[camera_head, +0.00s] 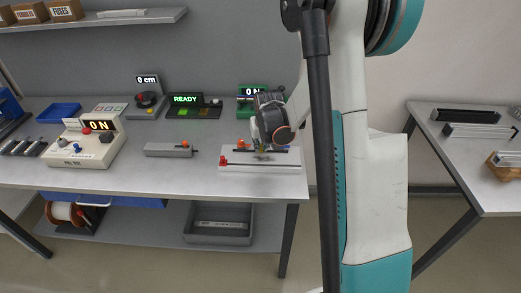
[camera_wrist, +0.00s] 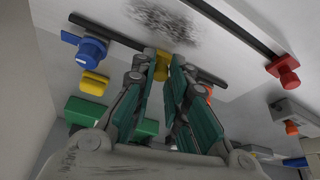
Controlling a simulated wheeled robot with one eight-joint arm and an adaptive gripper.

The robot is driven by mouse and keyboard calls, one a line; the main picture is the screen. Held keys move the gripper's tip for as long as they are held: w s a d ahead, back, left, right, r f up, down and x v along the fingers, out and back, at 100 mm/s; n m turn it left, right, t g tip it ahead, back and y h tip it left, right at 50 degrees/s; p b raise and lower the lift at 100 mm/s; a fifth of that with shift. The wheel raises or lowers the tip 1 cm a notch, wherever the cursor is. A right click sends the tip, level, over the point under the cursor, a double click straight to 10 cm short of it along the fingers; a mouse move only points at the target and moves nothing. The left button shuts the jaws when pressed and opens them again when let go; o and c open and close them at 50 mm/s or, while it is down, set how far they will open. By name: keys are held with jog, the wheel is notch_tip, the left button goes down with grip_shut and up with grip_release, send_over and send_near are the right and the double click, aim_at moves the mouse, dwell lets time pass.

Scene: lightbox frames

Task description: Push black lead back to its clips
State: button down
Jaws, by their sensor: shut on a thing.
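My gripper (camera_wrist: 163,62) reaches down over a pale board (camera_head: 287,165) on the bench. Its fingers are shut on a small yellow piece (camera_wrist: 163,66) in the wrist view. A thin black bar (camera_wrist: 107,31) runs behind the fingers there and shows on both sides of them. A second black bar (camera_wrist: 238,27) runs towards a red clip (camera_wrist: 283,68). I cannot tell for certain which bar is the lead. A blue clip (camera_wrist: 91,49) stands at the left in the wrist view. In the head view my gripper hides the middle of the board.
A dark smudge (camera_wrist: 165,20) marks the board. A grey fixture (camera_head: 170,150) stands left of it, with an "ON" box (camera_head: 85,148) further left. Lit displays (camera_head: 186,100) stand behind. A grey bin (camera_head: 218,224) sits on the shelf below. Another table (camera_head: 465,150) is at the right.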

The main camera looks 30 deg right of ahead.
aim_at(264, 161)
jog(key=shift+w+d+r, duration=0.1)
jog(key=shift+w, duration=0.05)
jog(key=c, duration=1.6)
grip_release()
jog(key=shift+w, duration=0.1)
jog(key=v, duration=1.2)
